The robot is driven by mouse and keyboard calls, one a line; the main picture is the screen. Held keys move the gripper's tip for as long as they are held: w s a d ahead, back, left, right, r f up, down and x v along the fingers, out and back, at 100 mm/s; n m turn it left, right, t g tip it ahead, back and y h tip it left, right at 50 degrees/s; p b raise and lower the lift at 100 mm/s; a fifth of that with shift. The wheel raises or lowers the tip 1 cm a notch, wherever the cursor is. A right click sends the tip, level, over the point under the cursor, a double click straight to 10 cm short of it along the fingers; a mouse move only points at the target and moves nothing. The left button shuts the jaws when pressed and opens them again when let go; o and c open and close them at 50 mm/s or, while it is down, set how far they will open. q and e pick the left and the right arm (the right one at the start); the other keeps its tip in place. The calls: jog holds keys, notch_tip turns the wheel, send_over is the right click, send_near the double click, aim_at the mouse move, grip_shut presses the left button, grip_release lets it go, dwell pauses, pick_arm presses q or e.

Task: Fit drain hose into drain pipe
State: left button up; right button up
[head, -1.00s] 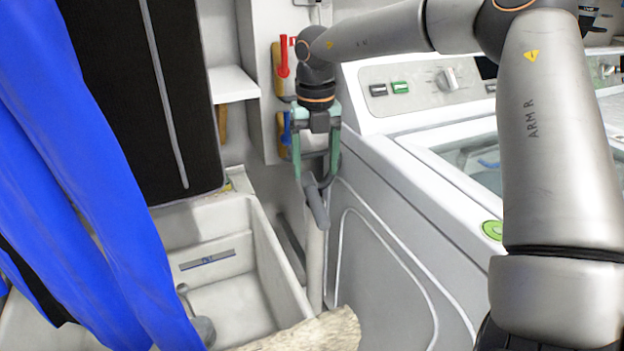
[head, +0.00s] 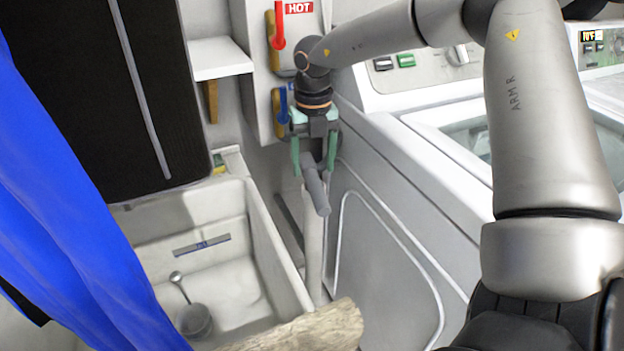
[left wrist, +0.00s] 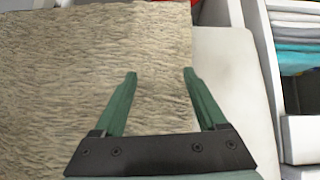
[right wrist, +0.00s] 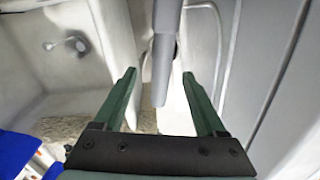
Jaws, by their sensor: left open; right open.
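The grey drain hose (head: 317,193) hangs tilted by the washer's side, its free end pointing down. The white drain pipe (head: 314,255) stands upright below and behind it. My right gripper (head: 314,168) is open around the hose's upper part; I cannot tell whether the fingers touch it. In the right wrist view the hose (right wrist: 163,60) hangs between the open fingers (right wrist: 158,75), in front of the pipe (right wrist: 177,105). The hose end appears outside the pipe; the pipe's mouth is mostly hidden. My left gripper (left wrist: 160,73) is open and empty, over a beige textured surface (left wrist: 90,70).
The white washer (head: 385,210) is close on the right. Red (head: 277,25) and blue (head: 283,103) valve handles are behind. Blue cloth (head: 70,200) hides the left.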

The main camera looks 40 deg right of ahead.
aim_at(315, 181)
notch_tip(315, 181, down, 5)
jog(key=shift+s+d+f, duration=0.1)
jog(key=shift+s, duration=0.05)
grip_shut()
dwell(0.6)
